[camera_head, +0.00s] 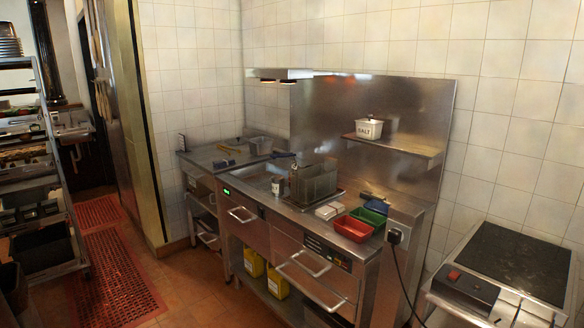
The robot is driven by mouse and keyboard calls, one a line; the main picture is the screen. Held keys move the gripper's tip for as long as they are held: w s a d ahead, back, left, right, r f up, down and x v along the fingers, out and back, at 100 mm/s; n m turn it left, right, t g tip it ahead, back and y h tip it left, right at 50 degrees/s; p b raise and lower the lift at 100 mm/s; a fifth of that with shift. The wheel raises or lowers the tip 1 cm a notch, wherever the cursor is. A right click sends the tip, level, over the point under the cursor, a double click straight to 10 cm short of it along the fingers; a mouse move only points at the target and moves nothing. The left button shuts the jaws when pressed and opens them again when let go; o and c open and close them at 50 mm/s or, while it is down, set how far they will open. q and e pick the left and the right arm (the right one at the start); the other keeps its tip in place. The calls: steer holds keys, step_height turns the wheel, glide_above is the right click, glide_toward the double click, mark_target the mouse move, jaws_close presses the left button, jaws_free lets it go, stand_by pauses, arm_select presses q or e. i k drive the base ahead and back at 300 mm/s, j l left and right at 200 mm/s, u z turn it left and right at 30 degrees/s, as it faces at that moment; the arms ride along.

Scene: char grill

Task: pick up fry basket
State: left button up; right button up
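A grey metal fry basket (315,183) stands upright on the steel fryer counter, near the middle of the camera_head view. A dark blue handle shows just behind it on the left; I cannot tell whether it belongs to this basket. A second dark blue handle lies to the right, by the trays. Neither of my grippers is in view, and nothing is seen touching the basket.
A red tray (352,228) and a green tray (369,216) sit right of the basket. A salt container (369,128) stands on the wall shelf (408,147) above. A flat-top grill (508,262) is at right.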

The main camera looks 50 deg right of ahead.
mark_target(309, 185)
steer(key=j+z, duration=0.1)
steer(key=z, duration=1.6)
steer(key=i+z, duration=0.1)
steer(key=z, duration=0.4)
steer(key=i+j+z, duration=0.1)
steer(key=z, duration=0.35)
steer(key=i+j+z, duration=0.2)
steer(key=j+z, duration=0.15)
steer(key=j, duration=0.45)
steer(key=j+z, duration=0.35)
steer(key=j, duration=0.45)
steer(key=j+z, duration=0.3)
steer(key=j, duration=0.55)
